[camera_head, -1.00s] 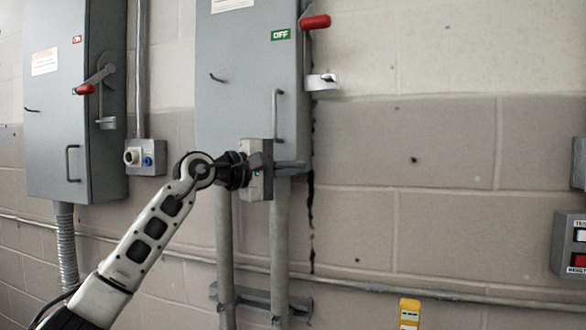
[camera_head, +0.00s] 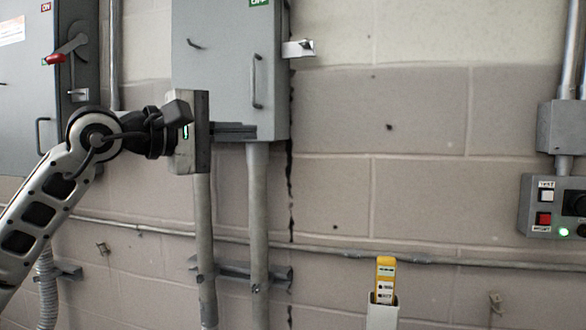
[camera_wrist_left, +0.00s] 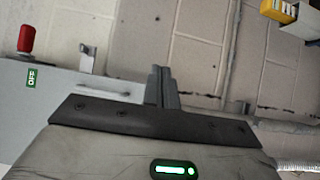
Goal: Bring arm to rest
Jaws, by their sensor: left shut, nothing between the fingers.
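My left arm comes in from the left in the head view, and its gripper (camera_head: 235,131) points right, in front of the lower part of a grey electrical box (camera_head: 225,60). The fingers are together with nothing between them. In the left wrist view the shut fingers (camera_wrist_left: 162,85) stick out past the dark gripper edge, with the wall and the grey box (camera_wrist_left: 60,100) behind. I cannot tell whether the fingers touch the box. My right gripper is not in view.
A second grey box with a red handle (camera_head: 55,59) is at the left. A yellow device (camera_head: 385,278) sits in a holder low on the wall. A control panel with buttons (camera_head: 555,206) is at the right. Conduits (camera_head: 258,215) run below the middle box. The wall between is bare.

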